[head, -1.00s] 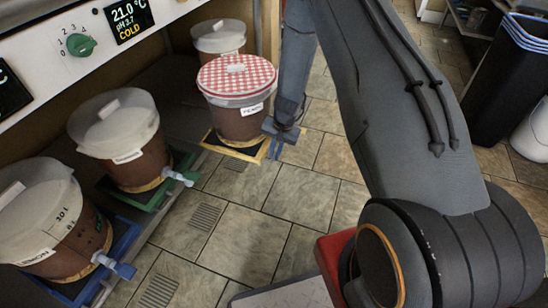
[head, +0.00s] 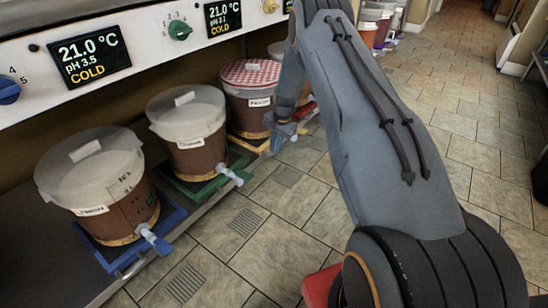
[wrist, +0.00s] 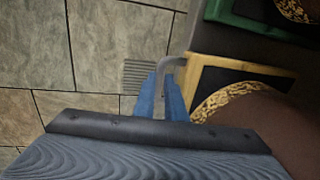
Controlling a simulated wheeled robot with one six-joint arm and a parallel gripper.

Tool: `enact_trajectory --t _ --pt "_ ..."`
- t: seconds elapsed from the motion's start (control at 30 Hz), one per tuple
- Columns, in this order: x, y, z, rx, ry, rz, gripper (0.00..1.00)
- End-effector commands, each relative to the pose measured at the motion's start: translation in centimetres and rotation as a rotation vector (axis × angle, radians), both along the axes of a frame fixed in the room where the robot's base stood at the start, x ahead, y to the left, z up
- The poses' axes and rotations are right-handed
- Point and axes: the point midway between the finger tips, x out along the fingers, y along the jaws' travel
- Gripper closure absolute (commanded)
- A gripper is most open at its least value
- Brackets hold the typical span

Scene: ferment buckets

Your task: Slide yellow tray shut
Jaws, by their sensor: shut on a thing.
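The yellow tray (head: 262,150) lies low at shelf level under the brown bucket (head: 250,108) with the red-checked lid; my arm partly hides it in the head view. In the wrist view its yellow rim (wrist: 194,80) shows, with the bucket's gold-patterned base standing on it. The rim reaches a little farther out than the green tray's edge. A grey bent handle (wrist: 170,64) is at the tray's front. My gripper (wrist: 160,95) has its blue fingers closed around this handle. It also shows in the head view (head: 281,137), low in front of the tray.
A green tray (head: 207,187) and a blue tray (head: 115,258) hold lidded buckets with taps that stick out over the shelf edge. A control panel (head: 140,38) runs above. The tiled floor (head: 300,200) in front is clear.

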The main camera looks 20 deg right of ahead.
Motion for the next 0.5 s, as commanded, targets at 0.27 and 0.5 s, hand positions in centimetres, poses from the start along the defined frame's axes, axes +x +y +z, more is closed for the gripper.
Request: enact_trajectory --t 0.27,0.5 --pt "1.5 0.1 -0.1 0.000 0.001 -0.011 1.00" --pt "1.8 0.3 0.0 -0.001 -0.003 -0.010 1.00"
